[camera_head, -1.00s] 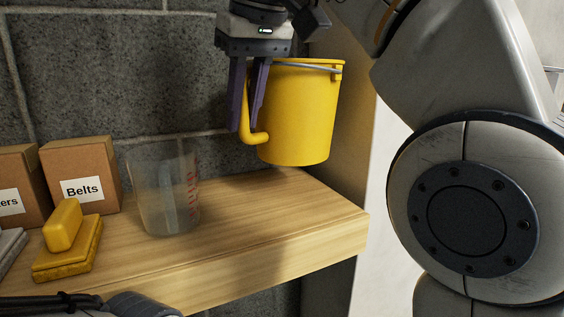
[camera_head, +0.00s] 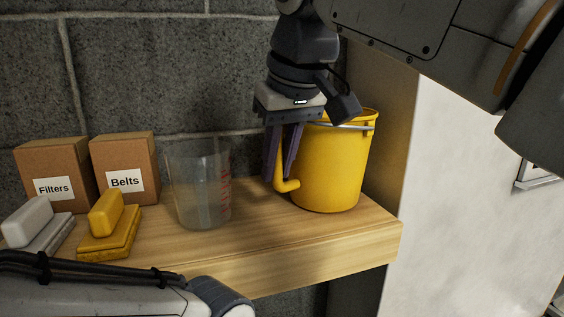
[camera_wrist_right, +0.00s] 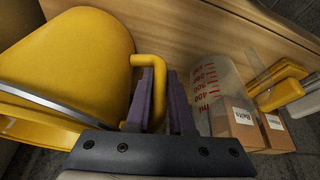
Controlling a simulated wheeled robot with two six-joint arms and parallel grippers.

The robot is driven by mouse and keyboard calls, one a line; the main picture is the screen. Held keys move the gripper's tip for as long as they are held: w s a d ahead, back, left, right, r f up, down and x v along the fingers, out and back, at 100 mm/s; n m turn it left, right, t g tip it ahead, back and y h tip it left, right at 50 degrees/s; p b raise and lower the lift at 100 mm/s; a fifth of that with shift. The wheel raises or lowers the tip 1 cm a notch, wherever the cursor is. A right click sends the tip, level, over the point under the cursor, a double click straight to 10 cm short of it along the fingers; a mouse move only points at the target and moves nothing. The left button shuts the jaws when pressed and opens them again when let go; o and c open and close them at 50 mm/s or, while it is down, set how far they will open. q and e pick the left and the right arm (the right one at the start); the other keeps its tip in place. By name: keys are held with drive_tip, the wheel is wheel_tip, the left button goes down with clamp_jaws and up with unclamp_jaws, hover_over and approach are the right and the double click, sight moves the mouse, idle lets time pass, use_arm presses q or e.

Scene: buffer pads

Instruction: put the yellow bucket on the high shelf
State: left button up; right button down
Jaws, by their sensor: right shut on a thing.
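The yellow bucket (camera_head: 335,165) is upright at the right end of the wooden shelf (camera_head: 300,232), its base at or just above the board; I cannot tell if it touches. My right gripper (camera_head: 281,172) points down at the bucket's left side, shut on its yellow side handle. In the right wrist view the bucket (camera_wrist_right: 75,50) fills the left, and the gripper's purple fingers (camera_wrist_right: 165,98) are at the handle (camera_wrist_right: 150,62). My left gripper is not in view; part of my left arm shows at the bottom left.
A clear measuring jug (camera_head: 200,185) stands left of the bucket. Further left are a Belts box (camera_head: 125,160), a Filters box (camera_head: 50,160), a yellow pad block (camera_head: 108,228) and a grey one (camera_head: 38,228). A grey block wall is behind. The shelf ends right of the bucket.

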drive_tip(key=shift+d+f, duration=0.1)
drive_tip(key=shift+f, duration=0.15)
drive_tip(key=c, duration=0.8)
unclamp_jaws()
drive_tip(key=shift+r, duration=0.2)
drive_tip(key=shift+r, duration=0.15)
drive_tip(key=shift+v, duration=3.65)
